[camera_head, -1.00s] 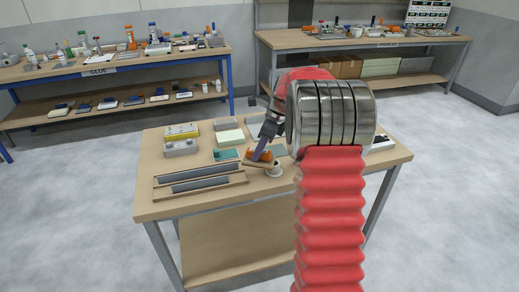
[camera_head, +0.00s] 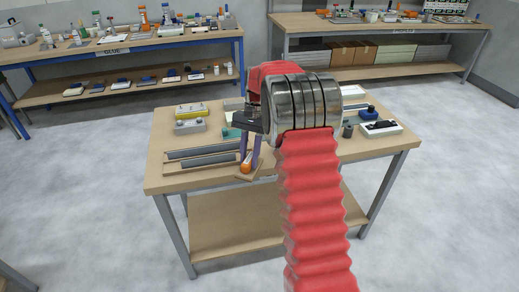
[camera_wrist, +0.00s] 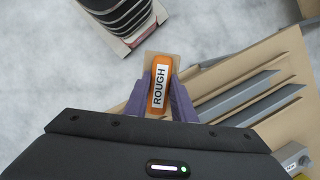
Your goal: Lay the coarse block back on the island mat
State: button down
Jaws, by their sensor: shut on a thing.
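The coarse block is an orange grip marked ROUGH (camera_wrist: 158,88) on a tan base (camera_wrist: 162,62). In the head view its orange part (camera_head: 246,167) shows low near the front edge of the middle table. My gripper (camera_head: 250,160) points down with its purple fingers shut on the orange grip. In the wrist view the fingers (camera_wrist: 160,100) sit on either side of it. I cannot tell whether the base touches the tabletop. A teal mat (camera_head: 231,132) shows partly behind my arm. I cannot tell which mat is the island mat; my arm hides much of the tabletop.
Two long grey bars in wooden holders (camera_head: 203,158) lie left of the block. A yellow item (camera_head: 192,108) and a grey box (camera_head: 190,126) stand behind them. A dark cup (camera_head: 347,131) and a white tray (camera_head: 382,128) are at the right. Cluttered benches stand behind.

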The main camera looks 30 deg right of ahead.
jog(key=s+a+f+n+g+h, duration=0.1)
jog(key=a+f+n+h, duration=0.2)
jog(key=a+n, duration=0.7)
jog(key=a, duration=0.4)
jog(key=shift+s+a, duration=0.15)
jog(key=shift+a, duration=0.2)
jog(key=shift+d, duration=0.15)
